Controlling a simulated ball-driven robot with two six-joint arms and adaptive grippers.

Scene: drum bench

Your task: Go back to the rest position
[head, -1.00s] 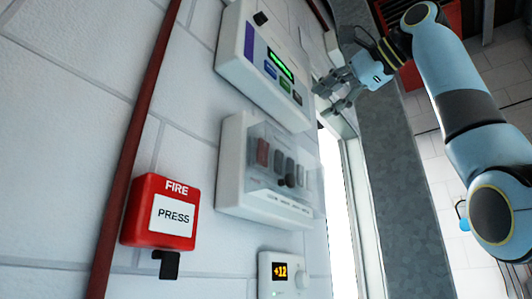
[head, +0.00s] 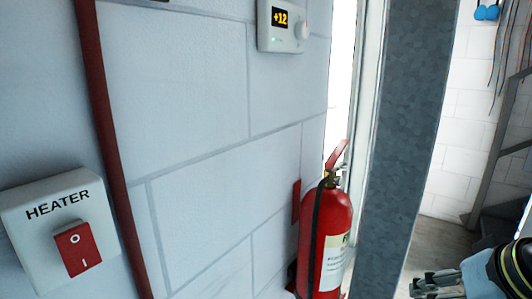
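My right gripper (head: 428,286) is at the bottom right corner of the head view, its grey fingers pointing left. The frame's bottom edge cuts it off, so I cannot tell whether the fingers are apart or together. No object shows in it. The grey metal post (head: 405,130) stands to its left. My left gripper is not in view.
A red fire extinguisher (head: 325,235) stands by the wall, left of the post. A heater switch box (head: 50,215) is on the wall at lower left. A thermostat (head: 268,38) reading +12 is above, and a red pipe (head: 105,140) runs down the wall.

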